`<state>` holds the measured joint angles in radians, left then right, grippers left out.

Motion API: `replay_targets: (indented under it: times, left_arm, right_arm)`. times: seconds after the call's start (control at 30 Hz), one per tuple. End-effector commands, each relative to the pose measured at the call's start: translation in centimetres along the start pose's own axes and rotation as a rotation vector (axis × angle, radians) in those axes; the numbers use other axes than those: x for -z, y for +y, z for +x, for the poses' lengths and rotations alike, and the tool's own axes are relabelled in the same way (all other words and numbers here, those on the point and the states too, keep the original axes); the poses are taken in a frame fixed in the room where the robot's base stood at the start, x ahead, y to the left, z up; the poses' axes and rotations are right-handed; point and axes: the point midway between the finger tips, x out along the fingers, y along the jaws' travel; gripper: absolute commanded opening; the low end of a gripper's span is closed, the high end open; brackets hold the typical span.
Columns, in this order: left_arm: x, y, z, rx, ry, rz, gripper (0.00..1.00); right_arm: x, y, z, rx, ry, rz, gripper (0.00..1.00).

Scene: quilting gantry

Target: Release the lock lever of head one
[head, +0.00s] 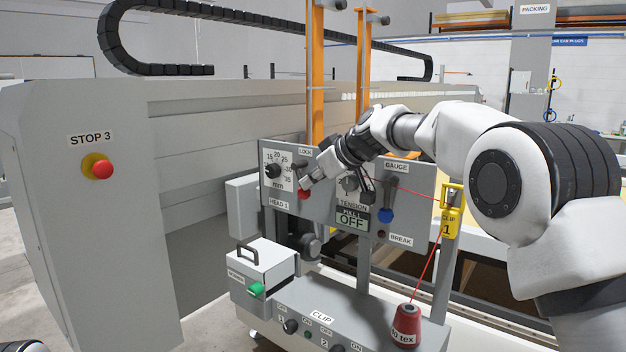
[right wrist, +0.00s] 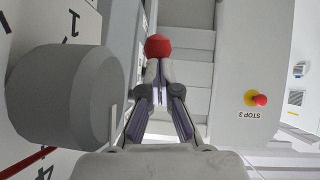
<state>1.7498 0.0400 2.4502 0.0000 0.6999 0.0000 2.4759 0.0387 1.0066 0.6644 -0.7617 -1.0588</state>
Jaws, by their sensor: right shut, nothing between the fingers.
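The head one panel (head: 283,220) stands in the middle of the head view, with a LOCK label at its top. Below that label is the lock lever's red knob (head: 304,194), low on the panel; its shaft is mostly hidden by my gripper. My right gripper (head: 308,183) is at the knob, shut and empty. In the right wrist view the red knob (right wrist: 158,45) is right at the shut fingertips (right wrist: 157,66); I cannot tell whether they touch it. My left gripper is not in view.
Beside the lever are the mm dial (head: 273,171) and the tension knob (head: 349,183). A GAUGE lever with a blue knob (head: 386,215) is to the right. Red thread runs from a cone (head: 405,325) through the yellow clip (head: 452,210). A grey cabinet (head: 110,240) with a stop button stands left.

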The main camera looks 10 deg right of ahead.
Motion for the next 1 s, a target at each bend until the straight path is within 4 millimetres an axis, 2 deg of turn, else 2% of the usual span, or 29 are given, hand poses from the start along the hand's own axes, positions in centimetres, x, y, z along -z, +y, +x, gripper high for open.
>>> replay_targets:
  times: [0.07, 0.63, 1.0]
  left_arm:
    - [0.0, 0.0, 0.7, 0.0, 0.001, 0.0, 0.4]
    - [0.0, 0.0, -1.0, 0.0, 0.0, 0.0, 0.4]
    - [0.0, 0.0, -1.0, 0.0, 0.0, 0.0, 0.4]
  right_arm:
    - [-0.4, -0.1, 0.5, 0.001, -0.003, -0.001, 0.0]
    - [1.1, 0.1, -0.7, 0.0, -0.002, 0.0, 0.0]
    - [1.2, 0.1, -0.7, 0.0, -0.003, 0.0, 0.0]
